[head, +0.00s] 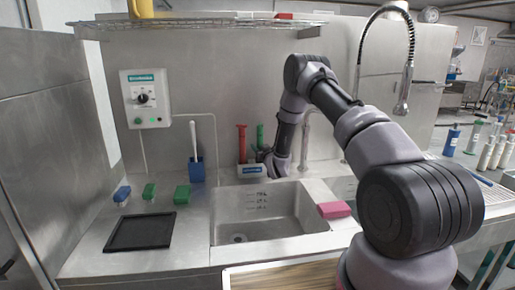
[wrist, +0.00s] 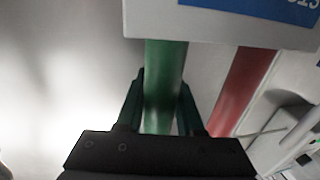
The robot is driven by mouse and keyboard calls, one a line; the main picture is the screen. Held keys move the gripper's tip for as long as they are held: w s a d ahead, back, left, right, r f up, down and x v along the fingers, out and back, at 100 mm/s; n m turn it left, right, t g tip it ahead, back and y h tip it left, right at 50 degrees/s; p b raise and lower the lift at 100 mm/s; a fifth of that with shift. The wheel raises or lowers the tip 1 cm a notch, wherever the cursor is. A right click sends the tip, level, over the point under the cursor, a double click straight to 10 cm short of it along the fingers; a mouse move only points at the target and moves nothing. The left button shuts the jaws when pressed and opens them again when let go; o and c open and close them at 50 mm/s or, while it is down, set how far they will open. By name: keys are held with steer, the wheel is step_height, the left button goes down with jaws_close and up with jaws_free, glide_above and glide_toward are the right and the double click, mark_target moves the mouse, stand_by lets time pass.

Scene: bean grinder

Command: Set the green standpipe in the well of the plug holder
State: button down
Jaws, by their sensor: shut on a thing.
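The plug holder (head: 251,170) is a pale block with a blue label behind the sink; it also shows in the wrist view (wrist: 170,20) along the top. The green standpipe (head: 260,136) rises upright behind or at the holder, right of the red standpipe (head: 242,143). In the wrist view my gripper (wrist: 160,100) is shut on the green standpipe (wrist: 165,75), one finger on each side. The pipe meets the holder's edge there; its foot is hidden, so I cannot tell whether it is in the well.
The red standpipe stands close beside the green one. The sink basin (head: 270,213) lies in front, with a pink sponge (head: 334,210) on its right rim. A blue brush cup (head: 197,171) stands left. A tap (head: 305,140) rises to the right of my wrist.

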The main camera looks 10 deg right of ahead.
steer(key=c, duration=0.5)
jaws_free()
steer(key=shift+c, duration=0.2)
